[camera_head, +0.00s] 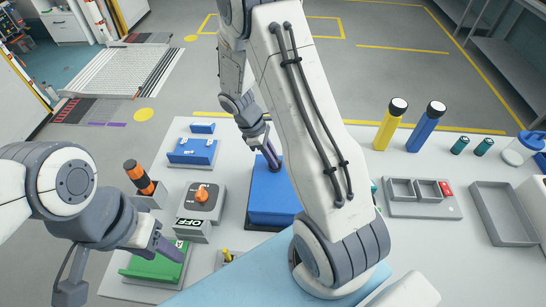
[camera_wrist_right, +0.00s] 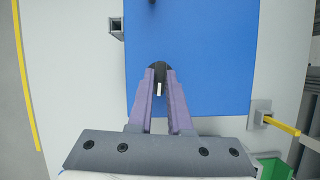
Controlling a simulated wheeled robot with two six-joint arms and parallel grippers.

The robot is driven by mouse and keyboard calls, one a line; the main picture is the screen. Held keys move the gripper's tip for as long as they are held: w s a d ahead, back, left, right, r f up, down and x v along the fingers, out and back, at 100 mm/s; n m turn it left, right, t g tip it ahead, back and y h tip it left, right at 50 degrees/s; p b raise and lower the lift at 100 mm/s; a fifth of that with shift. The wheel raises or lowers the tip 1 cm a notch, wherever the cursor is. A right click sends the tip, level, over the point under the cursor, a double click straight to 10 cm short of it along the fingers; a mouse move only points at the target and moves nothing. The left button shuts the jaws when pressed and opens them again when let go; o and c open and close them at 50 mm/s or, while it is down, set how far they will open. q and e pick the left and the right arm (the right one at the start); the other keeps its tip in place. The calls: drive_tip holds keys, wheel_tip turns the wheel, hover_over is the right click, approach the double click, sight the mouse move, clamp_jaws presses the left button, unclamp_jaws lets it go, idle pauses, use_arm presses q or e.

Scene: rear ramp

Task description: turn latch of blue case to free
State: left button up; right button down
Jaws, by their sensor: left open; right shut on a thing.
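The blue case (camera_head: 268,196) stands on the white table in the middle of the head view, partly hidden by my right arm. Its flat blue top (camera_wrist_right: 215,55) fills the middle of the right wrist view. My right gripper (camera_head: 270,155) is over the far part of the case. In the right wrist view, its purple fingers are shut on a small black latch (camera_wrist_right: 159,69) with a pale mark. Most of the latch is hidden between the fingers. My left gripper (camera_head: 170,250) is open and empty, over the green block at the near left.
Yellow (camera_head: 390,125) and blue (camera_head: 426,128) flashlights and a grey tray (camera_head: 503,215) are at right.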

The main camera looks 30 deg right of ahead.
drive_tip(key=m+g, duration=0.1)
drive_tip(key=m, duration=0.2)
drive_tip(key=shift+d+y, duration=0.1)
drive_tip(key=shift+y, duration=0.3)
drive_tip(key=m+y, duration=0.1)
drive_tip(key=m, duration=0.3)
drive_tip(key=shift+w+d+m+y+p, duration=0.1)
drive_tip(key=shift+m+y+p, duration=0.2)
drive_tip(key=shift+m+y, duration=0.1)
drive_tip(key=m+y, duration=0.1)
drive_tip(key=m, duration=0.3)
drive_tip(key=shift+d+y, duration=0.15)
drive_tip(key=shift+y, duration=0.25)
drive_tip(key=shift+m+y, duration=0.8)
drive_tip(key=shift+m, duration=1.7)
drive_tip(key=c, duration=0.8)
unclamp_jaws()
drive_tip(key=shift+c, duration=0.2)
drive_tip(key=shift+r+t, duration=0.1)
drive_tip(key=shift+t, duration=0.2)
